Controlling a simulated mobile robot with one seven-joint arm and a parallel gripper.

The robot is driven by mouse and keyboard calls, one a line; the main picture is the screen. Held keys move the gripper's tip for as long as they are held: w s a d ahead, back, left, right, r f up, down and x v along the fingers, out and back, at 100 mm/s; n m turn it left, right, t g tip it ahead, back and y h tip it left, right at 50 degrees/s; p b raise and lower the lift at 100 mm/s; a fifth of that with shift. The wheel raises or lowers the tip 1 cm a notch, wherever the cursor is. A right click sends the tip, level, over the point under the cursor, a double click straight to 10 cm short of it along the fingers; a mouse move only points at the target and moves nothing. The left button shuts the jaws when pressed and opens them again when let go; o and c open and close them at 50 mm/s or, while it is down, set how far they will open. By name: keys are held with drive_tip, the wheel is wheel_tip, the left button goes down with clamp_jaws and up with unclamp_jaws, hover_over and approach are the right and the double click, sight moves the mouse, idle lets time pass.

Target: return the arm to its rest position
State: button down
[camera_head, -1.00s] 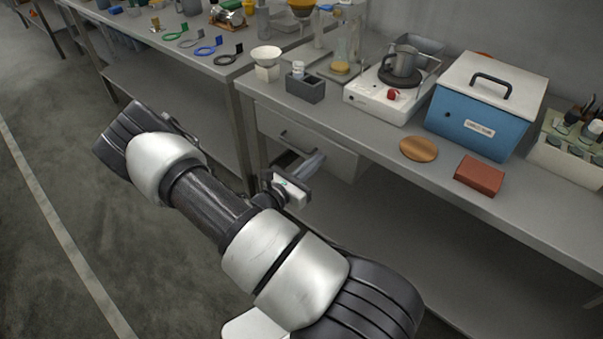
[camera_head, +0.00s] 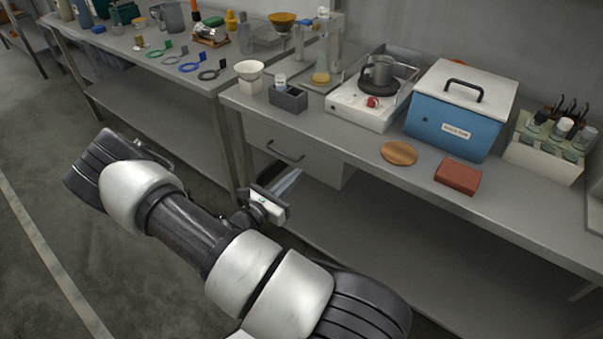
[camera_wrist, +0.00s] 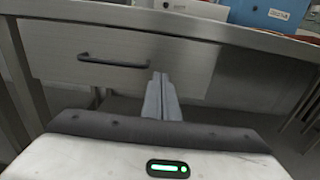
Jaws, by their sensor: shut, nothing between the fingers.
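My arm reaches across the lower left of the head view, folded in front of the bench. My gripper (camera_head: 288,182) is below the bench top, in front of the drawer (camera_head: 290,156). In the wrist view my gripper (camera_wrist: 161,82) has its two fingers together with nothing between them. They point toward the drawer front (camera_wrist: 120,62) and its dark handle (camera_wrist: 113,61), and they look apart from it. Part of the gripper is hidden behind my arm in the head view.
The bench top (camera_head: 350,140) carries a hot plate (camera_head: 362,105) with a metal pot, a blue box (camera_head: 457,115), a wooden disc (camera_head: 399,153), a red block (camera_head: 458,176) and a vial rack (camera_head: 546,148). A second bench (camera_head: 130,50) stands at left. Open floor lies at lower left.

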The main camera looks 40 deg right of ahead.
drive_tip(key=v, duration=1)
drive_tip(key=s+a+r+m+y, duration=0.45)
drive_tip(key=r+m+y, duration=0.2)
drive_tip(key=r, duration=0.35)
drive_tip(key=s+a+r+m+y, duration=0.5)
drive_tip(key=r+m, duration=0.3)
drive_tip(key=r, duration=0.3)
drive_tip(key=s+a+r+m+y, duration=0.4)
drive_tip(key=s+r+m+y, duration=0.25)
drive_tip(key=r, duration=0.35)
wheel_tip(320, 180, up, 19)
drive_tip(key=p, duration=2)
drive_tip(key=shift+d+m+h, duration=0.2)
drive_tip(key=shift+m+h, duration=0.1)
drive_tip(key=shift+h, duration=0.1)
